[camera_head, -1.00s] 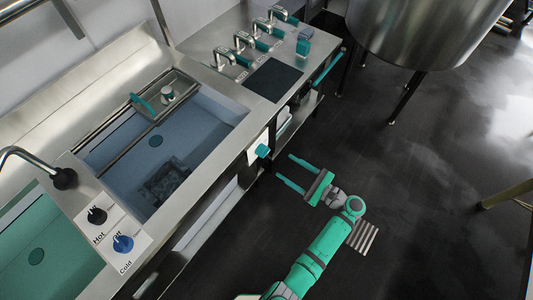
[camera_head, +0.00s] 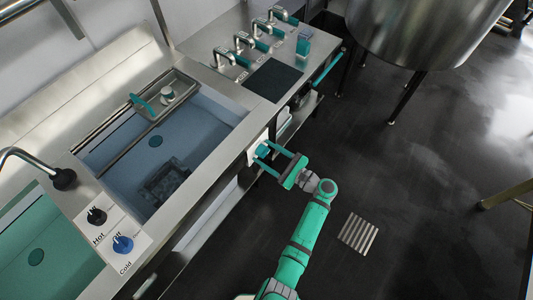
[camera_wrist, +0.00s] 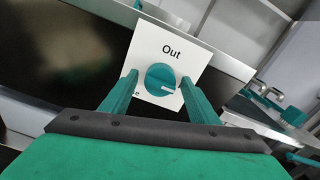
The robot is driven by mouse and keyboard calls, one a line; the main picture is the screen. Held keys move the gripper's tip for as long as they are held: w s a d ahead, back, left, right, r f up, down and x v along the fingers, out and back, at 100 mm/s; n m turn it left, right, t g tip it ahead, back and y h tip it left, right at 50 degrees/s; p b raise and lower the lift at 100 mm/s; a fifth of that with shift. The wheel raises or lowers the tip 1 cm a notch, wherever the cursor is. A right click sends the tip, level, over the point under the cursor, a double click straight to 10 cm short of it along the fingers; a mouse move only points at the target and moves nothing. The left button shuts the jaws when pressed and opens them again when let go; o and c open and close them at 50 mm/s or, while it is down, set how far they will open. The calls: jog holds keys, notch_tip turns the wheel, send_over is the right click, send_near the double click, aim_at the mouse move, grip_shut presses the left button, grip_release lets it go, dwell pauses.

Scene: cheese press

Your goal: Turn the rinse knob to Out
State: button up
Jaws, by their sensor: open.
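The rinse knob (camera_wrist: 160,79) is a round teal knob on a white plate (camera_wrist: 173,43) fixed to the front of the sink counter. In the wrist view the plate reads "Out" above the knob; a second label at its lower left is mostly hidden by a finger. The knob's pale mark points right, not at "Out". My gripper (camera_wrist: 160,88) is open, with one finger on each side of the knob; I cannot tell whether they touch it. In the head view the knob (camera_head: 263,151) sits between the fingertips of my gripper (camera_head: 270,153).
The sink basin (camera_head: 210,118) holds a tray (camera_head: 182,92) across its back. Several taps stand on the counter beyond. A large steel vat (camera_head: 420,30) stands at upper right. The floor at right is open.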

jog(key=c, duration=1)
jog(key=shift+c, duration=0.2)
